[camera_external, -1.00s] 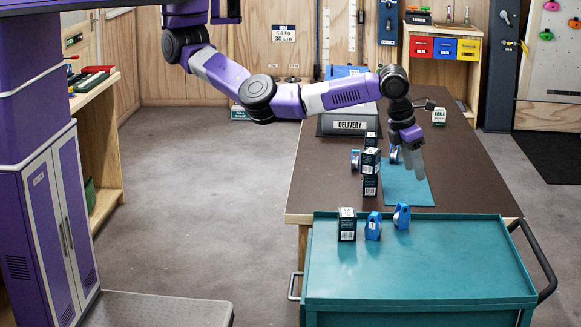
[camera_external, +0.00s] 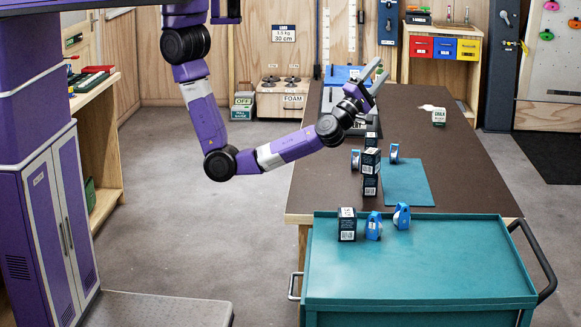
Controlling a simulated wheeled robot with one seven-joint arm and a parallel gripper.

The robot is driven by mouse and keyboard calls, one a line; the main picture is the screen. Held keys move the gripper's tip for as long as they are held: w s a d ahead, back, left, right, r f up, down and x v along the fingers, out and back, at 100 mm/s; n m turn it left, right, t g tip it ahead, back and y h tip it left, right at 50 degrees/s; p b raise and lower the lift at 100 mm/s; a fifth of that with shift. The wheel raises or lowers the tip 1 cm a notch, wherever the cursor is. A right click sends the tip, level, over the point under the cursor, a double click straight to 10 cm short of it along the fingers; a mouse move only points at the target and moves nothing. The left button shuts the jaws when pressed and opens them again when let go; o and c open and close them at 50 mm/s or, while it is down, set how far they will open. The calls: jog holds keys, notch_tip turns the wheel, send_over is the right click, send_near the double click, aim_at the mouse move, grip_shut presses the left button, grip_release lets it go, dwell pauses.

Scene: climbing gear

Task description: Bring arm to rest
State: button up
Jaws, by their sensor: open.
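My gripper (camera_external: 377,73) is raised above the far left part of the brown table (camera_external: 455,165), its two grey fingers apart and pointing up and to the right. It looks empty. My purple and white arm (camera_external: 290,148) is folded, with its elbow hanging low in front of the table's left edge. The gripper and wrist partly hide the grey delivery stand behind them.
A teal cart (camera_external: 420,265) in front holds a box and two blue pulleys. A chalk container (camera_external: 439,117) stands at right.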

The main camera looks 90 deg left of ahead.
jog(key=s+d+f+m+t+h, duration=0.1)
jog(key=s+d+f+m+h, duration=0.2)
jog(key=s+f+m+h, duration=0.8)
jog(key=s+d+f+m+t+h, duration=0.1)
jog(key=s+d+f+m+h, duration=0.3)
jog(key=s+m+h, duration=0.85)
jog(key=s+f+m+g+y, duration=0.1)
jog(key=s+f+g+y, duration=0.2)
jog(key=s, duration=0.6)
jog(key=s+a+f+m+g+y, duration=0.1)
jog(key=s+f+g+y, duration=0.2)
jog(key=s+f, duration=0.3)
jog(key=s, duration=0.3)
jog(key=shift+s+f+g, duration=0.25)
jog(key=shift+s+g, duration=0.15)
jog(key=shift+y, duration=0.25)
